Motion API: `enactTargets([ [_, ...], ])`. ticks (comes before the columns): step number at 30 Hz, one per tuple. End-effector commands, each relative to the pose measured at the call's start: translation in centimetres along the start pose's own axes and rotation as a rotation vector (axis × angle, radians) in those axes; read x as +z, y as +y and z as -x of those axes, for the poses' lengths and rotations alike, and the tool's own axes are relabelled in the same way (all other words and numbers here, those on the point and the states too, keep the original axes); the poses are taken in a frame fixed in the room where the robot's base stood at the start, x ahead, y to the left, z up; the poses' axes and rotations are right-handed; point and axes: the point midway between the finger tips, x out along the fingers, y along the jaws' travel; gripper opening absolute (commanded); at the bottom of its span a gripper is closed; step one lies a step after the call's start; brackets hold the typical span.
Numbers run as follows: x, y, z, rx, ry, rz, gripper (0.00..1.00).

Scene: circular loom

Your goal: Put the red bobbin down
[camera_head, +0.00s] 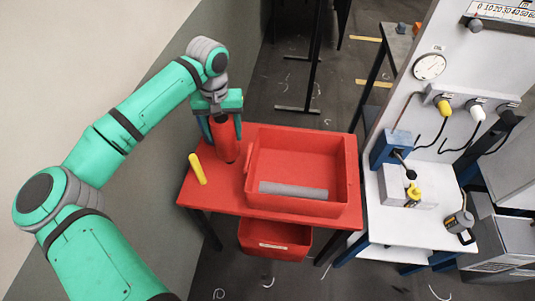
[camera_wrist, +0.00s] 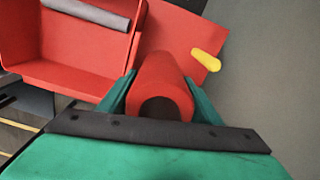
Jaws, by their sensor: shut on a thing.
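The red bobbin (camera_head: 225,142) is upright in my gripper (camera_head: 224,120), close over the left part of the red table (camera_head: 203,209). In the wrist view the red bobbin (camera_wrist: 163,85) shows its hollow end towards the camera, with the green fingers of my gripper (camera_wrist: 162,95) on both sides of it. My gripper is shut on it. I cannot tell whether its lower end touches the table top.
A red bin (camera_head: 345,176) with a grey roll (camera_head: 293,190) inside stands just right of the bobbin. A yellow rod (camera_head: 197,169) is on the table to its left. A white machine bench (camera_head: 410,222) stands further right.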

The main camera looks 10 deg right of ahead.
Motion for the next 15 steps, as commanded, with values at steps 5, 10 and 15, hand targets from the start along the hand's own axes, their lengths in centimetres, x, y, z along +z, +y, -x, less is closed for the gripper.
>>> enactTargets([
  [5,0.0,0.1,-2.6,0.003,-0.001,-0.001,0.04],
  [10,0.0,0.2,-5.3,0.003,-0.001,-0.001,0.04],
  [15,-0.1,0.1,-6.5,0.001,0.001,-0.001,0.04],
])
